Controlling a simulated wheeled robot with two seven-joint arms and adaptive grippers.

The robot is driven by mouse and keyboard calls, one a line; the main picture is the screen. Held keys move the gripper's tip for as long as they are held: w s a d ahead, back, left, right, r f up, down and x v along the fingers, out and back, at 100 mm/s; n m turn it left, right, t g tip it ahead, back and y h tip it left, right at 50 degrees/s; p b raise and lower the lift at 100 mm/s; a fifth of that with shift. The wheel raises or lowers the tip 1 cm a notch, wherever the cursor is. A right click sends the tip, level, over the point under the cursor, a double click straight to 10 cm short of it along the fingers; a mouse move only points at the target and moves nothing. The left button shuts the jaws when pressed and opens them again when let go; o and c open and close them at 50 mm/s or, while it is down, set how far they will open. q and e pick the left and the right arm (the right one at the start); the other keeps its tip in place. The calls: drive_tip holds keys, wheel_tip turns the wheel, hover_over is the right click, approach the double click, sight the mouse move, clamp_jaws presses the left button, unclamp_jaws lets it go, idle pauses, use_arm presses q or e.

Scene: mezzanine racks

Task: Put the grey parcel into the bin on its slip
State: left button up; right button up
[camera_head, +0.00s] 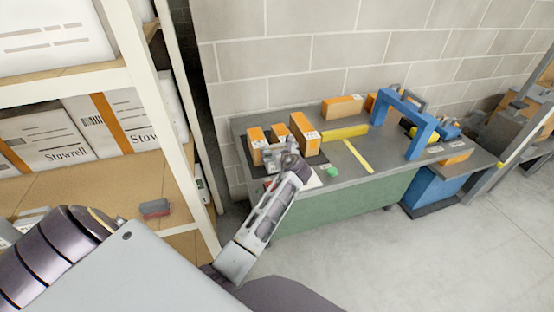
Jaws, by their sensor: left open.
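My left gripper (275,156) is over the near left part of the grey-topped bench (345,188), in front of several orange-and-brown boxes with white labels. It is small in the view, and nothing shows clearly between its fingers. A white sheet (314,182) lies partly behind my forearm; I cannot read it. I cannot make out for certain a grey parcel or the bin for it. A small grey item with a reddish side (155,208) lies on the rack shelf at the left. My right gripper is not in view.
The rack upright (160,110) stands close left of my left arm, with white cartons (110,120) on its shelves. A blue arch-shaped frame (425,135) stands on the bench's right part. A green round thing (333,172) lies nearby. The floor at right is clear.

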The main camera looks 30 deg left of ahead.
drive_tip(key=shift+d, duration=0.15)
use_arm(q)
drive_tip(key=c, duration=1.2)
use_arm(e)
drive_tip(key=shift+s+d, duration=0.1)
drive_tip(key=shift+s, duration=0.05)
use_arm(q)
drive_tip(key=shift+r, duration=0.2)
drive_tip(key=shift+r, duration=0.6)
drive_tip(key=shift+r+p, duration=0.85)
drive_tip(key=shift+r, duration=7.4)
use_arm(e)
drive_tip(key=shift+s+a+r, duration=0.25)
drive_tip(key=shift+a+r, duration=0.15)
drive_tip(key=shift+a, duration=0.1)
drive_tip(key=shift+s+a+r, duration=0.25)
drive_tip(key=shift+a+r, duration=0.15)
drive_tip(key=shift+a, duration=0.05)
